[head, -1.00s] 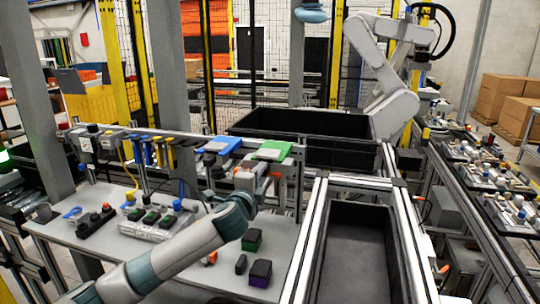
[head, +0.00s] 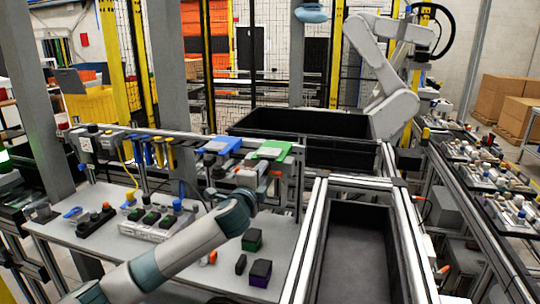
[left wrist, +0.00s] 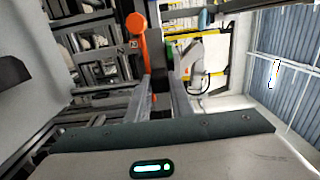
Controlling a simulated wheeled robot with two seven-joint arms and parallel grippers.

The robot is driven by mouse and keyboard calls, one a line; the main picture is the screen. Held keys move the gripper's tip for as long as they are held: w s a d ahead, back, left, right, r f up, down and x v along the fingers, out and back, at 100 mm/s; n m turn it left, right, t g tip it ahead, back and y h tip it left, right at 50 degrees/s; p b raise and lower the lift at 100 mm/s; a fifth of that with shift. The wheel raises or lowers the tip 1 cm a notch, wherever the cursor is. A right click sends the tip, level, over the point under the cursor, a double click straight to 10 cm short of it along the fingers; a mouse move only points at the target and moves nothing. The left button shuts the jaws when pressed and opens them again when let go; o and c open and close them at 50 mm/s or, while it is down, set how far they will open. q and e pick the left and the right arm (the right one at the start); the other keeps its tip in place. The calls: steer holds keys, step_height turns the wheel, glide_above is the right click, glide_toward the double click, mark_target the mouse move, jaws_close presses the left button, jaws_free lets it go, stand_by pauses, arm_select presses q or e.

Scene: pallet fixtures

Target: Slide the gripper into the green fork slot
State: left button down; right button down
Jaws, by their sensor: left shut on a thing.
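The green fork slot (head: 272,150) is the green-topped holder at the right end of the rack, beside a blue-topped one (head: 223,145). My left gripper (head: 258,180) is just below and in front of the green slot, mostly hidden by its own wrist. It is shut on a grey tool gripper (head: 247,172), which lies low under the slot's front edge. In the left wrist view, my fingers (left wrist: 164,100) close around a dark part, with an orange piece (left wrist: 137,32) beyond. Whether the tool touches the slot cannot be told. My right gripper is out of view.
A green-and-black block (head: 252,240) and a purple-and-black block (head: 260,272) stand on the grey table (head: 210,283). A button box (head: 95,220) and a tray with several black-and-green parts (head: 150,225) lie left. An open black bin (head: 358,250) is at right.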

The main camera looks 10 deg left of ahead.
arm_select(q)
steer(key=shift+w, duration=0.1)
stand_by(0.8)
steer(key=c, duration=1.5)
jaws_free()
steer(key=s+b, duration=0.1)
steer(key=s, duration=0.5)
steer(key=s+b, duration=0.2)
steer(key=s, duration=0.3)
steer(key=s+b, duration=0.2)
steer(key=s, duration=0.4)
steer(key=shift+s+a, duration=0.25)
steer(key=shift+s, duration=0.05)
